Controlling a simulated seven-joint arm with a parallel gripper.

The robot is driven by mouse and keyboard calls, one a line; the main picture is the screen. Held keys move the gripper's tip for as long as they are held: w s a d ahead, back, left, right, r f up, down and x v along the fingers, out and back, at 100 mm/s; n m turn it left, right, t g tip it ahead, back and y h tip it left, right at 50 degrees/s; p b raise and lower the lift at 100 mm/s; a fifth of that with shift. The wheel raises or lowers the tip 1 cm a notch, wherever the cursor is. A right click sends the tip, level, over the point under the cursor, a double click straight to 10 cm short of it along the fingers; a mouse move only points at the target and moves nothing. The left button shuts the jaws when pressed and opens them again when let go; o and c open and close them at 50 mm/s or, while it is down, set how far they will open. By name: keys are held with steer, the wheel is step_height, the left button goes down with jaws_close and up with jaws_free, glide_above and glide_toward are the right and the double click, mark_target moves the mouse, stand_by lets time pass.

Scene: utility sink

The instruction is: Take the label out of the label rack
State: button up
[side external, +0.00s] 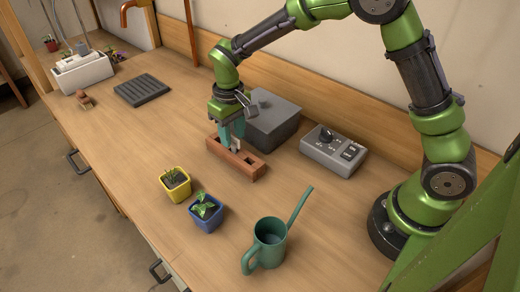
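A reddish-brown wooden block with slots, which looks like the label rack (250,169), lies on the bench in front of the grey box. A small pale piece, probably the label (235,146), stands upright at the rack's middle. My gripper (231,142) points down right over the rack, its teal fingers at the pale piece. The fingers hide part of the piece and the rack's far end. I cannot tell whether they are closed on it or only beside it.
A grey lidded box (276,122) stands close behind my gripper, with a control box (333,152) to its right. A yellow pot (175,187), a blue pot (207,215) and a green watering can (268,247) stand in front. A dark ribbed tray (142,90) and white planter (83,73) are left.

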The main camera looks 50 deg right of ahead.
step_height(320, 180, down, 2)
jaws_close()
stand_by(0.3)
steer(key=shift+r, duration=0.1)
